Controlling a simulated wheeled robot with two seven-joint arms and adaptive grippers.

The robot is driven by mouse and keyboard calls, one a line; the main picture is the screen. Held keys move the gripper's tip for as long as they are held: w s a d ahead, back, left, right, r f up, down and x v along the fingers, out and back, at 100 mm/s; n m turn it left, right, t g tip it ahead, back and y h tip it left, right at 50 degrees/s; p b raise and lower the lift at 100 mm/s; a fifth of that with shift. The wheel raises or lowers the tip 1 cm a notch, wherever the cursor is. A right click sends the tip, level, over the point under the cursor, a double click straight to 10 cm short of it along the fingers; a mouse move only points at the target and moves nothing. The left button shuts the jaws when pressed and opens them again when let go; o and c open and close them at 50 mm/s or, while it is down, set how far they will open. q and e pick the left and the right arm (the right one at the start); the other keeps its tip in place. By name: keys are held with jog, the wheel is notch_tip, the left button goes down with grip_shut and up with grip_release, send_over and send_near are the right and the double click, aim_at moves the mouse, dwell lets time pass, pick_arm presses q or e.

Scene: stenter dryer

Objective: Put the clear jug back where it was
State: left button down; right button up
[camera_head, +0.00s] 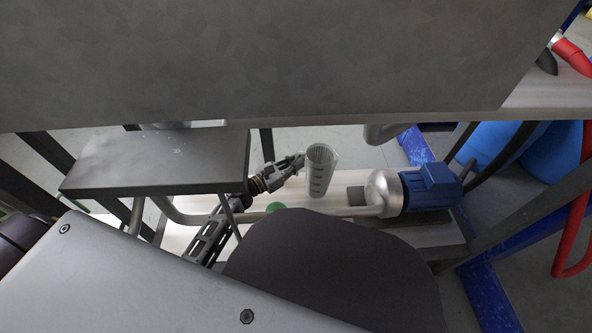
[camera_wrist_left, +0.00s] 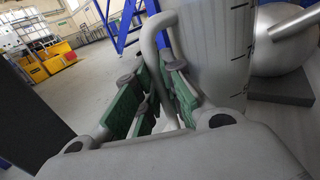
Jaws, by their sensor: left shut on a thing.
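The clear jug (camera_head: 320,172) is a tall pale cylinder with dark graduation marks. It shows in the middle of the head view, over the light lower deck (camera_head: 192,240); I cannot tell whether its base touches the deck. My left gripper (camera_head: 292,164) is to the left of the jug, shut on its handle. In the left wrist view the green-padded fingers (camera_wrist_left: 153,82) close around the bent handle (camera_wrist_left: 150,45), and the jug wall (camera_wrist_left: 215,50) rises just right of them. My right gripper is not in view.
A blue motor (camera_head: 430,187) with a silver pump housing (camera_head: 383,192) sits right of the jug. A dark metal shelf (camera_head: 160,160) is at left. A large grey panel (camera_head: 250,60) hangs over the space. Pipes and dark frame legs surround the deck.

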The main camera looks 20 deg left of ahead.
pick_arm(q)
jog(key=shift+f+b, duration=0.75)
jog(key=shift+f, duration=1)
jog(key=shift+f, duration=0.15)
jog(key=c, duration=1.5)
grip_release()
